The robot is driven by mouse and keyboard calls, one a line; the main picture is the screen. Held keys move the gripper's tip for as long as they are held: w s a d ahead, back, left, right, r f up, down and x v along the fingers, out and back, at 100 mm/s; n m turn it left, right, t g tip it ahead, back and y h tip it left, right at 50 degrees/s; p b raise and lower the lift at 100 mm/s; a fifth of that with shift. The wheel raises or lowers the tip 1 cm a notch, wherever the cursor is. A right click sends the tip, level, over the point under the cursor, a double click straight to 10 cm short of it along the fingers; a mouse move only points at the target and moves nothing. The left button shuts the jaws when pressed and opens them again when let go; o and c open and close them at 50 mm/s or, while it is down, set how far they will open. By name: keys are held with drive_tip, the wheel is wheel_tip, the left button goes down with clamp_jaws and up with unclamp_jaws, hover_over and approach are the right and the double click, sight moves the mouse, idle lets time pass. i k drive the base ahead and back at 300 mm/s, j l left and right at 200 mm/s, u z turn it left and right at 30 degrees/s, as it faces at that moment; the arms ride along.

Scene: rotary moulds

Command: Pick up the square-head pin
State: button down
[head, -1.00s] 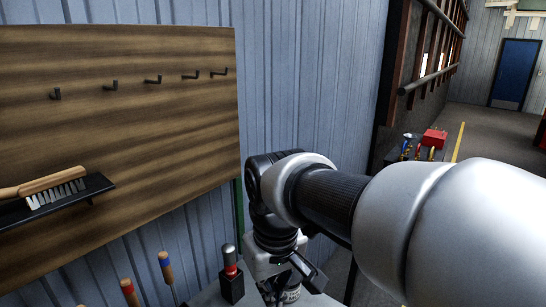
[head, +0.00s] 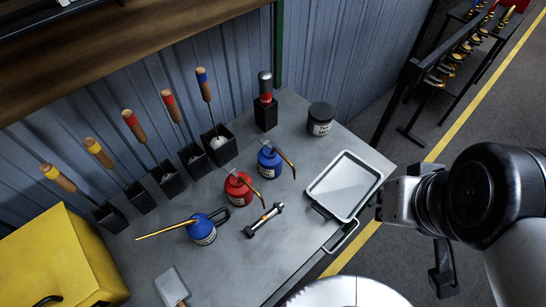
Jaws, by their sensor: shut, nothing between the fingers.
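A short metal pin (head: 264,219) with dark, wider ends and an orange band lies on the grey workbench in the head view, left of the tray. It looks like the square-head pin, but it is too small to make out the head's shape for certain. My gripper (head: 443,277) is at the right, over the floor beyond the bench edge, well apart from the pin. It is shut and empty, and partly hidden by my wrist.
The metal tray (head: 345,184) lies near the bench's right edge. Red (head: 239,190) and blue (head: 270,163) oil cans stand close behind the pin, and another blue can (head: 202,230) to its left. Wooden-handled tools in black holders line the wall. A yellow box (head: 62,262) fills the left corner.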

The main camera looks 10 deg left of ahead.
sight(250, 231)
drive_tip(key=u, duration=1.15)
